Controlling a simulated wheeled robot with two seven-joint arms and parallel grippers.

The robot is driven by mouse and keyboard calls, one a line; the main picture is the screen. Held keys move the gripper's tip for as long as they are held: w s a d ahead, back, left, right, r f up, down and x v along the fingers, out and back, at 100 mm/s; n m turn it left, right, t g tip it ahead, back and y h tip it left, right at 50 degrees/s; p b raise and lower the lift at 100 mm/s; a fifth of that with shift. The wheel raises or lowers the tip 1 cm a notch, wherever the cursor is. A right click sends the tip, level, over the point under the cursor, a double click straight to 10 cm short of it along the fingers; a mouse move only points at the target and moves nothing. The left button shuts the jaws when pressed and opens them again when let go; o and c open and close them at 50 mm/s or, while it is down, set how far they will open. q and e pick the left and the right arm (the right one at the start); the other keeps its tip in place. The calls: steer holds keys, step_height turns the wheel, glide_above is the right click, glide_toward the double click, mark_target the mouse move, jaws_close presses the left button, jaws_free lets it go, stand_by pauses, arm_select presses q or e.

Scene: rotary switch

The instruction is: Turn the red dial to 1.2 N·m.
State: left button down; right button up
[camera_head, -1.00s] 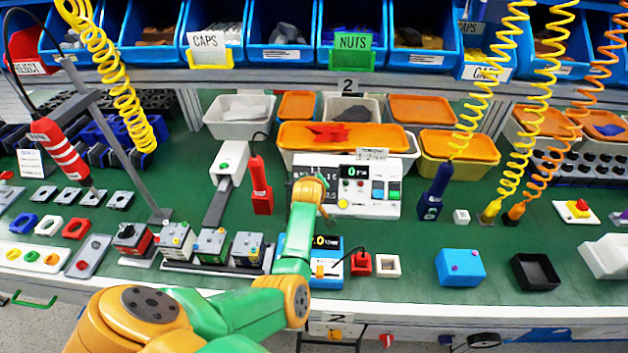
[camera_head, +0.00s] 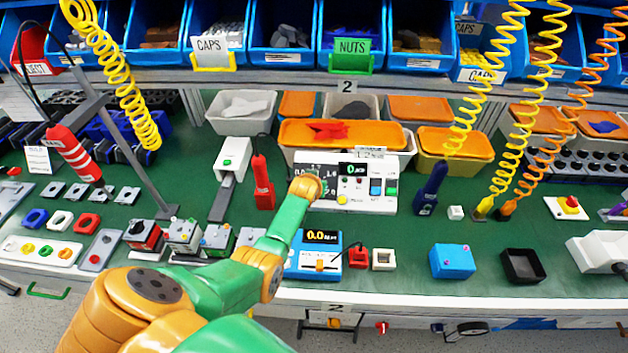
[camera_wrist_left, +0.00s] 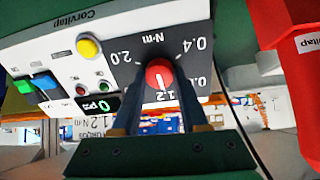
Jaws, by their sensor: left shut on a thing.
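The red dial (camera_wrist_left: 158,72) is on the dark scale plate (camera_wrist_left: 120,73) of the white Corvitap tester (camera_wrist_left: 70,60), seen upside down in the left wrist view. My left gripper (camera_wrist_left: 160,82) is shut on the dial, one dark finger on each side. The white mark on the dial points at or close to the 1.2 label (camera_wrist_left: 167,96). The 2.0 and 0.4 labels lie to either side. In the head view the tester (camera_head: 370,205) stands mid-bench; my left gripper (camera_head: 307,186) covers the dial there. My right gripper is not in view.
Orange-lidded bins (camera_head: 345,135) stand behind. Bare green bench lies to the front right (camera_head: 420,235).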

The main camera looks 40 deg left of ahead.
arm_select(q)
steer(key=shift+w+m, duration=0.1)
steer(key=shift+m, duration=0.4)
steer(key=shift+r, duration=0.1)
steer(key=shift+c, duration=2.2)
jaws_free()
steer(key=p+v, duration=0.3)
steer(key=v, duration=0.4)
